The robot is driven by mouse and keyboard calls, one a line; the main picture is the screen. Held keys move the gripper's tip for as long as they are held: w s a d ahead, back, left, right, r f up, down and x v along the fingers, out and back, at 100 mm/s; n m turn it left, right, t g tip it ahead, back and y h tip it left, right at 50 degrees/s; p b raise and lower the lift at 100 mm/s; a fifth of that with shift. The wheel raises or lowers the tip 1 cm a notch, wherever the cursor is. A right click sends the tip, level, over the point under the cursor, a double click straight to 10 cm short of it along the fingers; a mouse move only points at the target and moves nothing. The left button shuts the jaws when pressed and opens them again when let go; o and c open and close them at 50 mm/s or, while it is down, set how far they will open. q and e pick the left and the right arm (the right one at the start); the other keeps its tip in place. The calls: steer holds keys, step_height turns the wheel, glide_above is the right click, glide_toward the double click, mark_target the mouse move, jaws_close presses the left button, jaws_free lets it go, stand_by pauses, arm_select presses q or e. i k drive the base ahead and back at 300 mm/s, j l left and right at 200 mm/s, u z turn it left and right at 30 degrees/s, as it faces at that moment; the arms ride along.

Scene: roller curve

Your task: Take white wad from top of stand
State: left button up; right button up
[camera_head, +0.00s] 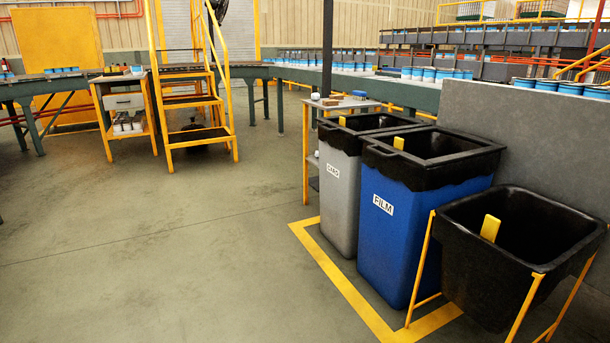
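A stand with yellow legs and a pale top (345,104) is behind the grey bin, right of the picture's middle. A small white thing (315,96) lies at the left end of its top. It may be the white wad, but it is too small to tell. A small brown block (331,102) and a bluish thing (360,94) are also on that top. A second yellow-framed stand (124,102) at the left has dark and pale items on top and white cups (127,126) on its lower shelf. Neither of my grippers is in view.
A grey bin (338,200), a blue bin labelled FILM (385,238) and a black tub (480,258) on yellow legs line the right, beside a yellow floor line (345,285). Yellow steps (198,137) stand at the back left. The floor at left and middle is clear.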

mark_target(315, 97)
steer(key=i, duration=0.85)
steer(key=i+j+z, duration=0.1)
steer(key=i, duration=0.7)
steer(key=i+j, duration=0.1)
steer(key=i, duration=0.75)
steer(key=i+j, duration=0.15)
steer(key=i, duration=0.3)
steer(key=u, duration=0.05)
